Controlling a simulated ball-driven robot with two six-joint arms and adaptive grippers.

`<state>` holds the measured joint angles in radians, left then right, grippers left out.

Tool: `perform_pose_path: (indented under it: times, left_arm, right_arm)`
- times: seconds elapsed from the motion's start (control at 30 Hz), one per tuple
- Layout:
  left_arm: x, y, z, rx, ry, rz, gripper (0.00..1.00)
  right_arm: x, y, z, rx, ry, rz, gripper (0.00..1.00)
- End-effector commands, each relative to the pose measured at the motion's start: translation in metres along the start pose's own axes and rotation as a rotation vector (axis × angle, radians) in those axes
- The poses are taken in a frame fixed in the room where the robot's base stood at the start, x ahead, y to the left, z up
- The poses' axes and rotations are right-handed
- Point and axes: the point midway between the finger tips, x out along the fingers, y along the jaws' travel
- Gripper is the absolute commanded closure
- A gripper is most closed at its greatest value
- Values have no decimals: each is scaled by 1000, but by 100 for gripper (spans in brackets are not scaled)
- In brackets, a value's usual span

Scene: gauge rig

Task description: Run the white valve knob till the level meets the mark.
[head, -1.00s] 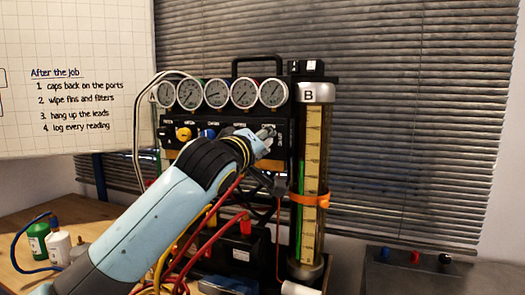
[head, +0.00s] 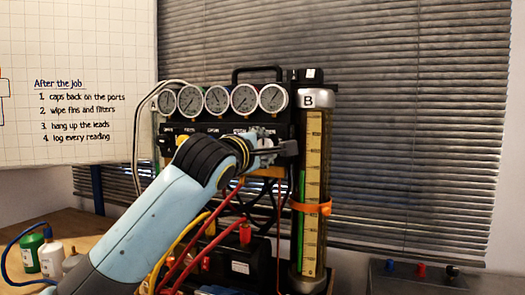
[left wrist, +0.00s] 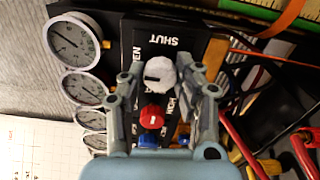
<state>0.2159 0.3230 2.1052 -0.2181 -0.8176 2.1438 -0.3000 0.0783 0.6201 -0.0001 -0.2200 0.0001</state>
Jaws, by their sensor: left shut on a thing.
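The white valve knob (left wrist: 161,73) shows in the left wrist view, between the fingers of my left gripper (left wrist: 164,70), which is shut on it. A dark line crosses the knob's face, and "SHUT" and "OPEN" lettering lies around it. In the head view my left gripper (head: 278,148) is at the right end of the black panel and hides the knob. The gauge tube B (head: 313,240) stands just right of it. Its green level (head: 301,205) tops out above the orange mark ring (head: 312,207). My right gripper is not in view.
A red knob (left wrist: 152,117) and a blue knob (left wrist: 148,141) sit beside the white one. Several round dials (head: 217,100) line the rig's top. Red and yellow hoses hang below my arm. Bottles (head: 51,258) stand at left. A dark box (head: 425,278) is at lower right.

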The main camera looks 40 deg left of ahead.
Motion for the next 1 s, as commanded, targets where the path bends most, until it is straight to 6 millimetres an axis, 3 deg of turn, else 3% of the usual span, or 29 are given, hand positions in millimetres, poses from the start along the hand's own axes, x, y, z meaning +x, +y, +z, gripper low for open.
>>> perform_pose_path:
  times: [0.7,0.73,0.87,1.0]
  left_arm:
    - [0,-3,0,-71,2,-7,100]
    - [0,-3,0,-71,2,-7,64]
    - [0,-2,0,-70,1,-5,47]
    - [0,-1,0,-69,1,-3,45]
  right_arm:
    - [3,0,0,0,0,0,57]
    - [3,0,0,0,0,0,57]
    - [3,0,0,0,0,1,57]
    - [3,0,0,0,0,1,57]
